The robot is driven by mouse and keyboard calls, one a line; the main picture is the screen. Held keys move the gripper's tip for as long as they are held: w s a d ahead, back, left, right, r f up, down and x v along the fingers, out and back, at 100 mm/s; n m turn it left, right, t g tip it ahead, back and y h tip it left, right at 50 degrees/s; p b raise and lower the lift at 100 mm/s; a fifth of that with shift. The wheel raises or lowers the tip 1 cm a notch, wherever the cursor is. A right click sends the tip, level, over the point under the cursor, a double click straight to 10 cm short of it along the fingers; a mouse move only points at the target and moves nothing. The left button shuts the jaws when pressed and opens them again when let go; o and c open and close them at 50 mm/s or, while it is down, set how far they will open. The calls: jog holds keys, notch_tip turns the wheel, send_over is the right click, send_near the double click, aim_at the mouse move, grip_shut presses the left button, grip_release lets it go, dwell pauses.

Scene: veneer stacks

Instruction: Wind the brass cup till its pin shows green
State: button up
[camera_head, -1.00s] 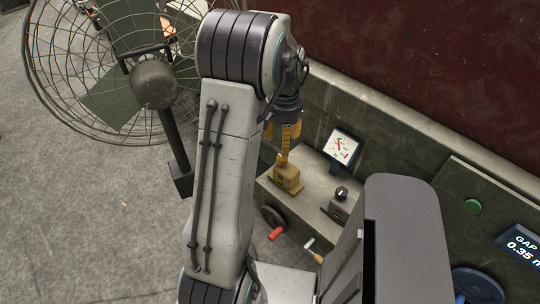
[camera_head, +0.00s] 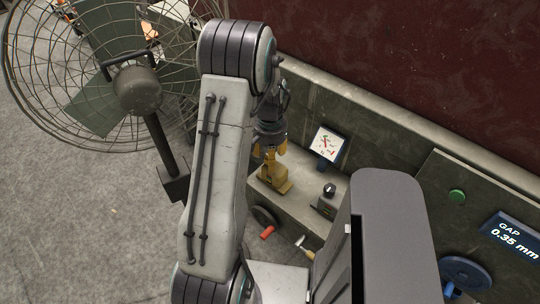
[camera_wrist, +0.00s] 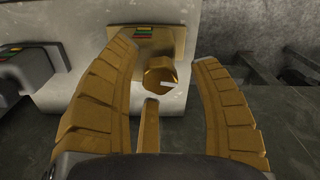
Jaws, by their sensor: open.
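The brass cup (camera_wrist: 158,78) is a small faceted round piece on a brass housing (camera_wrist: 172,44) in the wrist view. A short pale mark shows on its face; I cannot tell if this is the pin. A small green, yellow and red strip (camera_wrist: 144,32) sits on the housing above it. My gripper (camera_wrist: 166,54) is open, its two long brass-coloured fingers on either side of the cup with gaps, and a third finger below it. In the head view my gripper (camera_head: 269,149) is right over the brass housing (camera_head: 276,178), which hides the cup.
A grey device with a dark knob (camera_head: 328,195) stands right of the brass housing on the pale ledge (camera_head: 305,180). A dial (camera_head: 327,143) stands behind. A red-handled crank (camera_head: 267,232) and another crank (camera_head: 305,245) are in front. A caged fan (camera_head: 137,90) stands left.

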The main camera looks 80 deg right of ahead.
grip_shut()
dwell(0.7)
